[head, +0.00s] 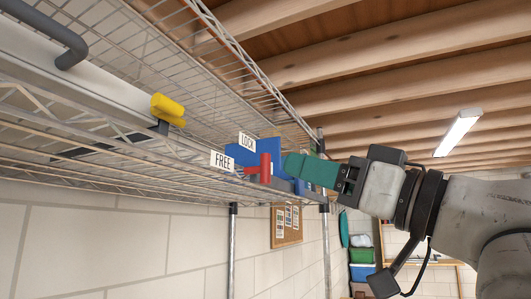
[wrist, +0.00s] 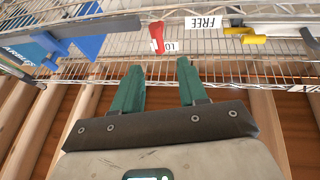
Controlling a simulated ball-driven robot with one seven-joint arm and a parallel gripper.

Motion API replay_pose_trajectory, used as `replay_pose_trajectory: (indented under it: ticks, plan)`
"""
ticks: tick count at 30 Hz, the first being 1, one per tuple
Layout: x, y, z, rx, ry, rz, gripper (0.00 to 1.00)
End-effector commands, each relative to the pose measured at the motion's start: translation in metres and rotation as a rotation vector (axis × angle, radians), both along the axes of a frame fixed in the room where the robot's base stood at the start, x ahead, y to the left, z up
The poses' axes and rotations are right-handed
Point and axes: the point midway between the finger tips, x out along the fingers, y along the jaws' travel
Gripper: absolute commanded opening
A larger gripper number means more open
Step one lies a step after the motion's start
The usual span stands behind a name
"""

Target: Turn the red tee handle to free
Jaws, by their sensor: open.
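My gripper (head: 288,165) has green fingers and is just right of the handle in the head view. In the wrist view my gripper (wrist: 159,65) is open and empty, apart from the handle.
A yellow handle (head: 168,109) and a grey bar handle (head: 55,35) are farther left on the wire shelf (head: 120,175). A metal post (head: 232,240) stands below. Wooden joists (head: 370,70) run overhead. A corkboard (head: 286,226) hangs on the wall behind.

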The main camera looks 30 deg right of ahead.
Motion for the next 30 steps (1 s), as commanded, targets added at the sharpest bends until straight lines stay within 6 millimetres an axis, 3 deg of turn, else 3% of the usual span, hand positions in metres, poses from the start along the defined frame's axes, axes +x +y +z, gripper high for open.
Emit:
replay_pose_trajectory:
  ticks: [9,15,27,30]
  plan:
    - [0.049,0.023,0.025,0.0,0.003,0.001,0.42]
    - [0.068,0.031,0.032,0.0,0.003,-0.001,0.42]
    - [0.073,0.033,0.032,0.0,0.001,-0.001,0.42]
    - [0.073,0.033,0.032,0.0,0.001,-0.001,0.33]
